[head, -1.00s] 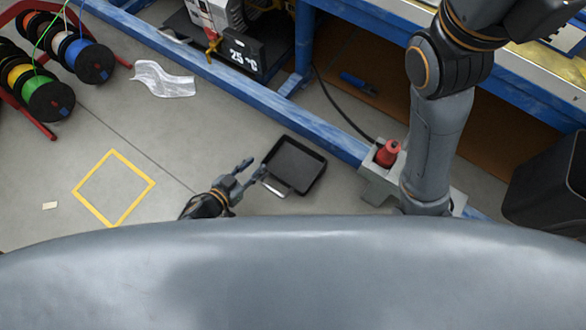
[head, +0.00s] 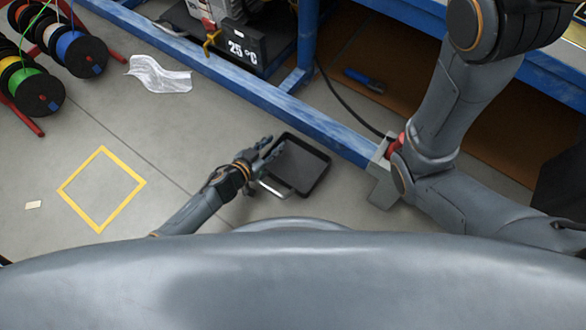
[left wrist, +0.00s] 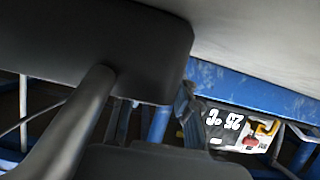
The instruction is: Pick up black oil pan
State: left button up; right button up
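The black oil pan (head: 303,168) lies on the grey floor beside the blue bench rail in the head view. It is a shallow, dark, square-cornered tray with a pale strip along its lower left edge. My left gripper (head: 270,148) reaches in from the left, with its fingers spread at the pan's upper left edge. Whether they touch the pan is unclear. In the left wrist view large dark shapes fill the left and bottom, too close to tell apart surely. My right arm shows at the right, but its gripper is out of view.
A blue rail (head: 330,130) runs along the pan's far side. A grey bracket (head: 382,188) with a red part stands right of the pan. A yellow floor square (head: 133,193), crumpled clear sheet (head: 160,76) and cable spools (head: 82,54) lie left. Floor left of the pan is open.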

pick_arm(q)
jog(key=shift+r, duration=0.1)
grip_shut()
jog(key=shift+r, duration=0.15)
